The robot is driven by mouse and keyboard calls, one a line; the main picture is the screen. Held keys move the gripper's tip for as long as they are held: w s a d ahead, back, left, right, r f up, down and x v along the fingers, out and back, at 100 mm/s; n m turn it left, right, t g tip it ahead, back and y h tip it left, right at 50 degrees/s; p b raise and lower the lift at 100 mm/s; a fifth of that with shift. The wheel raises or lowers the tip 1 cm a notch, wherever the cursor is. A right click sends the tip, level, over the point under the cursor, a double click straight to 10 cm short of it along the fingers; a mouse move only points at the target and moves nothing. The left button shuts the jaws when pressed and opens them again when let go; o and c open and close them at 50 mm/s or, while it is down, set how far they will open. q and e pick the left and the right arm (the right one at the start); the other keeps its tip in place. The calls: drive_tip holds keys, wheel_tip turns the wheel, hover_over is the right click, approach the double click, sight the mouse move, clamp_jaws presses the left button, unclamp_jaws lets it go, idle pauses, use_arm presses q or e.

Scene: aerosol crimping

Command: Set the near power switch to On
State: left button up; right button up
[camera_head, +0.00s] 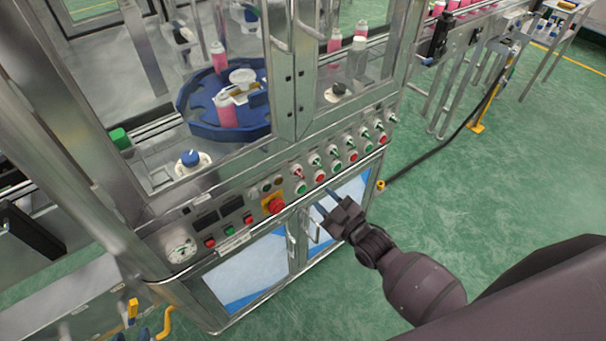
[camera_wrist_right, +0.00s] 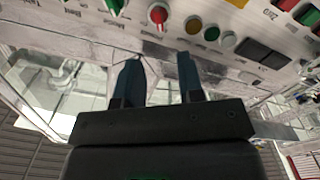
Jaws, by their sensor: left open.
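The near switch on the control panel appears to be a red-handled selector switch (camera_head: 298,172), at the near end of the row of selectors. It also shows at the top of the right wrist view (camera_wrist_right: 157,15). Its label is not legible to me. My right gripper (camera_head: 325,203) is in front of the panel, below the row of selectors. In the right wrist view its two fingers (camera_wrist_right: 158,78) are apart with nothing between them, and they are clear of the switch. My left gripper is not in view.
A red emergency stop (camera_head: 274,204) on a yellow plate sits left of the gripper. Small indicator lamps (camera_head: 265,186) and green-handled selectors (camera_head: 315,160) flank the red selector. A blue turntable (camera_head: 190,107) stands behind the cabinet frame. Green floor (camera_head: 450,200) is open at right.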

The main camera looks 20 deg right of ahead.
sight(302, 177)
drive_tip(key=x, duration=0.9)
drive_tip(key=shift+w, duration=0.2)
drive_tip(key=shift+f, duration=0.1)
clamp_jaws()
